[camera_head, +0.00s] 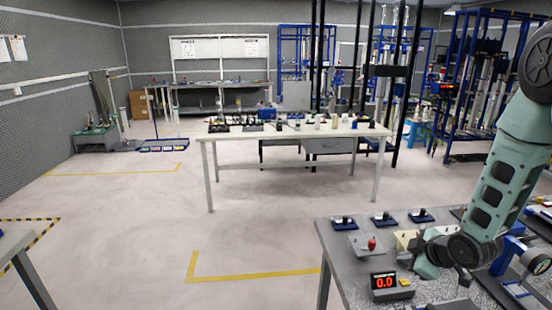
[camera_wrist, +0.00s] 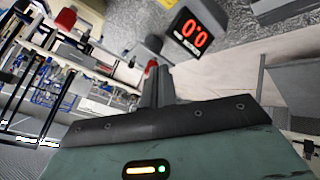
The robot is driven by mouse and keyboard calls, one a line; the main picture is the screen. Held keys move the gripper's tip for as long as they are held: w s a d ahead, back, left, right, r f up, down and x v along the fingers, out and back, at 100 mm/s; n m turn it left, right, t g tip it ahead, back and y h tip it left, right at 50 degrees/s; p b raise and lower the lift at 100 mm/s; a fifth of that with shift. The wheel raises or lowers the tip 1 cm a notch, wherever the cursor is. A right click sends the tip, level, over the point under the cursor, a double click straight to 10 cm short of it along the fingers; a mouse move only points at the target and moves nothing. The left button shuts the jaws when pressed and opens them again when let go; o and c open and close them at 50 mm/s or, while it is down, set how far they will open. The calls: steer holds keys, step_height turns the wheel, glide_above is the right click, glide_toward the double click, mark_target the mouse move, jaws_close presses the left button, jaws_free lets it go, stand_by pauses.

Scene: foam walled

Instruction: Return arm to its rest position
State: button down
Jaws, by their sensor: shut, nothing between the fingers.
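My arm (camera_head: 496,180) is grey-green with black joints. It comes down from the upper right in the head view and ends low over the grey bench (camera_head: 345,268). My gripper (camera_wrist: 157,72) shows in the wrist view with its two dark fingers together and nothing between them. In the head view the fingers are hard to make out beside the black wrist joint. A small display reading 0.0 (camera_head: 384,282) stands on the bench near the gripper. The display also shows in the wrist view (camera_wrist: 190,34), just beyond the fingertips.
A grey box with a red knob (camera_head: 367,246) and several blue-based parts (camera_head: 382,218) lie on the bench left of the arm. A blue-framed gauge device (camera_head: 535,262) stands close on the right. A white table (camera_head: 290,133) with small items stands further back. Open floor lies left.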

steer(key=s+a+r+m+g+b, duration=0.1)
steer(key=s+a+r, duration=0.2)
steer(key=a, duration=0.3)
steer(key=s+a+r+g, duration=0.2)
steer(key=s+a, duration=0.1)
steer(key=a, duration=0.2)
steer(key=s+a+r+m+g+b, duration=0.1)
steer(key=s+a+r, duration=0.25)
steer(key=a, duration=0.25)
steer(key=s+a+r+g, duration=0.2)
steer(key=s+a, duration=0.1)
steer(key=s, duration=0.7)
steer(key=s+a+r+m+g+h+b, duration=0.1)
steer(key=s+a+r+g, duration=0.1)
steer(key=s, duration=0.8)
steer(key=shift+s+a+r, duration=0.15)
steer(key=shift+a+r, duration=0.3)
steer(key=shift+a, duration=0.4)
